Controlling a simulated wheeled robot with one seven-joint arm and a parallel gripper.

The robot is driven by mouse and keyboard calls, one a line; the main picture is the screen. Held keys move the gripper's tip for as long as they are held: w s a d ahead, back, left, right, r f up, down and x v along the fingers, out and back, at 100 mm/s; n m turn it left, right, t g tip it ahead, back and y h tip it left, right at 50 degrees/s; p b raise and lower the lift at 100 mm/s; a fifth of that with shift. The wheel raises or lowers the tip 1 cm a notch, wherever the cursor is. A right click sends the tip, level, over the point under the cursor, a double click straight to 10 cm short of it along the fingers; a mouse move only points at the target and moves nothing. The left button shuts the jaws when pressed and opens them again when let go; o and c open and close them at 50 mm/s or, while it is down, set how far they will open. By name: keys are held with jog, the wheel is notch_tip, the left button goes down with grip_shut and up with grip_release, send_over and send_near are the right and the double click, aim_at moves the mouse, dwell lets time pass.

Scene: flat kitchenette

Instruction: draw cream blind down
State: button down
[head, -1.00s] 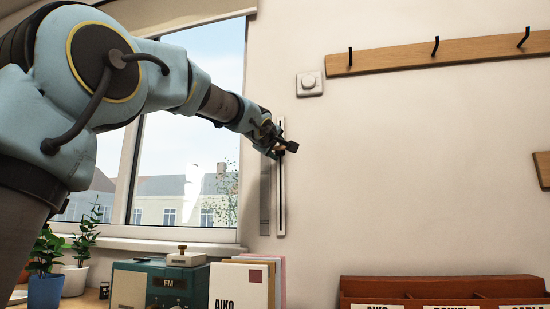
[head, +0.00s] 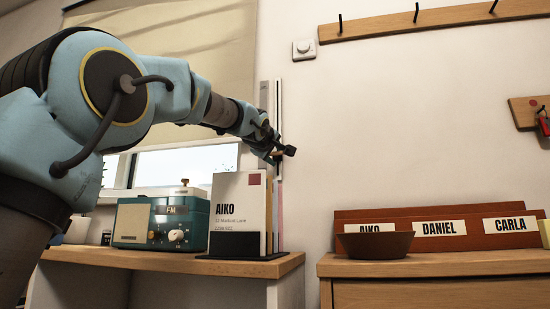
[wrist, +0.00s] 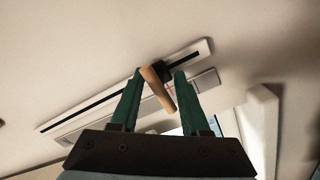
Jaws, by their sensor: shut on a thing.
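The cream blind (head: 215,62) hangs over most of the window, and a strip of bright glass (head: 190,165) shows below its lower edge. A slim upright rail (head: 279,100) with a dark slot is on the wall just right of the window; it crosses the wrist view on a slant (wrist: 105,95). A wooden handle (wrist: 158,90) sticks out from a dark slider (wrist: 162,69) in that slot. My gripper (head: 284,154) is at the lower part of the rail. In the wrist view my gripper (wrist: 159,76) is shut on the wooden handle between its green fingers.
Below my gripper, upright folders and envelopes (head: 240,213) and a green radio (head: 160,222) stand on a wooden shelf top (head: 215,266). At right, a brown bowl (head: 376,244) sits before a name-labelled letter rack (head: 470,243). The wall between is clear.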

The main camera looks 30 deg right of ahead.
jog(key=shift+f+b, duration=1.55)
jog(key=shift+f, duration=0.65)
jog(key=c, duration=0.7)
grip_release()
jog(key=shift+s+a, duration=0.35)
jog(key=b, duration=0.1)
send_near(278, 172)
jog(key=v, duration=0.4)
jog(key=shift+s+a, duration=0.15)
jog(key=shift+a, duration=0.05)
